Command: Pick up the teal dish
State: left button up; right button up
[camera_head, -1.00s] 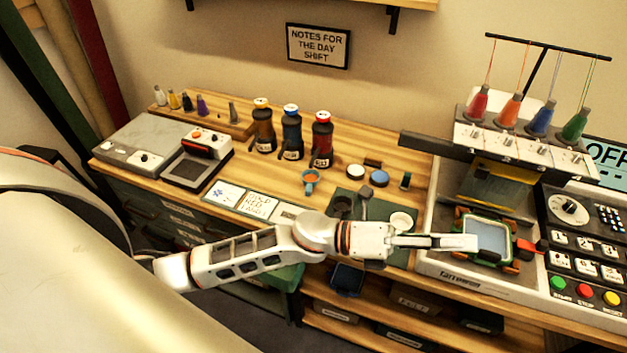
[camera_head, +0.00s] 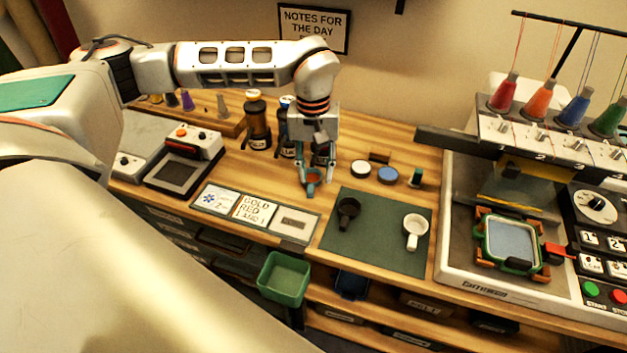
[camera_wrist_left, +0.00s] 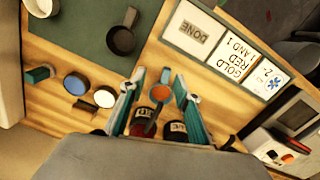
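The teal dish (camera_head: 312,187) is a small cup with an orange inside, standing on the wooden table in front of the dark bottles. It also shows in the left wrist view (camera_wrist_left: 160,98), its handle pointing up in the picture. My left gripper (camera_head: 316,180) points down over it from behind. Its fingers are open, one on each side of the dish; in the left wrist view the fingertips (camera_wrist_left: 153,73) flank it. I cannot tell whether they touch it. My right gripper is out of view.
Bottles (camera_head: 257,126) stand close behind the dish. Cards (camera_head: 255,209) lie in front. A green mat (camera_head: 375,245) with a black cup (camera_head: 347,212) and a white cup (camera_head: 414,228) is to the right, beside several small discs (camera_head: 388,174). The embroidery machine (camera_head: 460,265) stands far right.

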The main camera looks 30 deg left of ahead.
aim_at(311, 189)
pick_arm(q)
jog(key=shift+w+a+r+y, duration=0.1)
jog(key=shift+w+a+y, duration=0.05)
jog(key=shift+a, duration=0.25)
jog(key=shift+w+a+r+y, duration=0.1)
jog(key=shift+w+a+y, duration=0.05)
jog(key=shift+a, duration=0.2)
jog(key=shift+a+f, duration=0.2)
jog(key=shift+d+f, duration=0.1)
jog(key=shift+f, duration=0.8)
jog(key=shift+w+f, duration=0.1)
jog(key=shift+f, duration=2.6)
grip_shut()
